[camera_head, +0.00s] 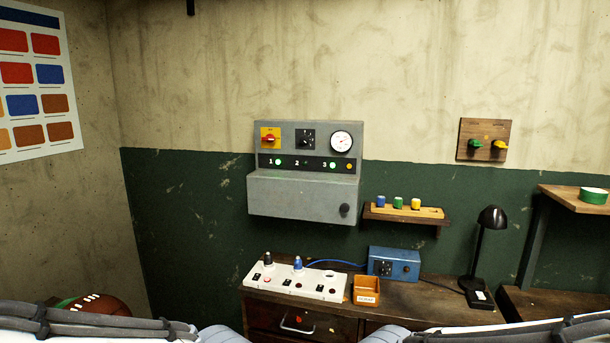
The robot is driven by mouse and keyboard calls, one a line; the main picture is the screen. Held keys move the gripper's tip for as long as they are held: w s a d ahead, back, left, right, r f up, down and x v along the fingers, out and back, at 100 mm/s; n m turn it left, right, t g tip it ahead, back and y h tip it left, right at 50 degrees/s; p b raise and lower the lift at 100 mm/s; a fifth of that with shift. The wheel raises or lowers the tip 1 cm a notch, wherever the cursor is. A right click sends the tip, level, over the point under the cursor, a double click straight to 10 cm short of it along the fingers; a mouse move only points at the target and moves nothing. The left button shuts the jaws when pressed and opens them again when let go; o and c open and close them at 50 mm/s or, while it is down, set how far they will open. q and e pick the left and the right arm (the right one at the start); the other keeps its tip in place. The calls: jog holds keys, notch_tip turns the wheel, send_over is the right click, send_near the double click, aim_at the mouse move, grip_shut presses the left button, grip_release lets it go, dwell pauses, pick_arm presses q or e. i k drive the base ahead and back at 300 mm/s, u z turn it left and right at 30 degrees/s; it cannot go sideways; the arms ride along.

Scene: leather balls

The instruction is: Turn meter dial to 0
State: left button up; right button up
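A grey control box (303,195) is mounted on the wall near the middle of the view. A round white-faced meter (341,141) sits at its upper right. A black dial (305,139) is left of the meter; its setting is too small to read. A blue box (394,264) with small black dials on its front stands on the desk, with a blue cable. I cannot tell which dial belongs to the meter. Parts of my two arms show along the bottom edge, but neither gripper is in view.
A red switch on a yellow plate (270,138) is beside the black dial. A white socket strip (294,279), an orange bin (366,290) and a black lamp (484,255) stand on the desk. A shelf (406,214) holds coloured pieces. A football (95,303) is at lower left.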

aim_at(304, 139)
jog(key=z, duration=0.25)
jog(key=i, duration=1.1)
jog(key=u, duration=0.35)
